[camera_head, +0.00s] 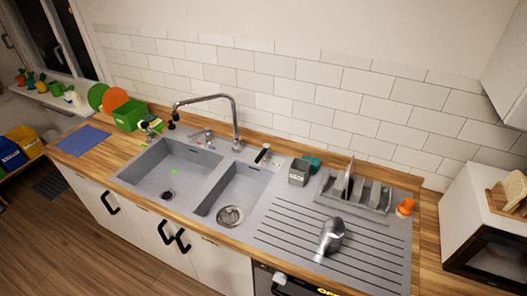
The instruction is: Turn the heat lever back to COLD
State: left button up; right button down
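A grey double sink (200,185) is set in a wooden counter, with a tall curved faucet (237,120) behind it. A small grey lever fitting (201,135) stands at the back rim left of the faucet, with tiny coloured marks near it. A second lever with a dark handle (262,154) stands on a pale plate right of the faucet. Any COLD lettering is too small to read, so I cannot tell which is the heat lever or its setting. Neither of my grippers is in view.
A metal jug (331,236) is on the ribbed drainboard. A green box (129,115) and blue mat (84,140) are at left, a microwave (490,235) at right.

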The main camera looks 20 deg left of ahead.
aim_at(199, 133)
jog(key=u, duration=1.4)
jog(key=z, duration=0.45)
jog(key=j+z, duration=0.8)
jog(key=j, duration=0.15)
jog(key=k+j+z, duration=0.1)
jog(key=j+z, duration=0.35)
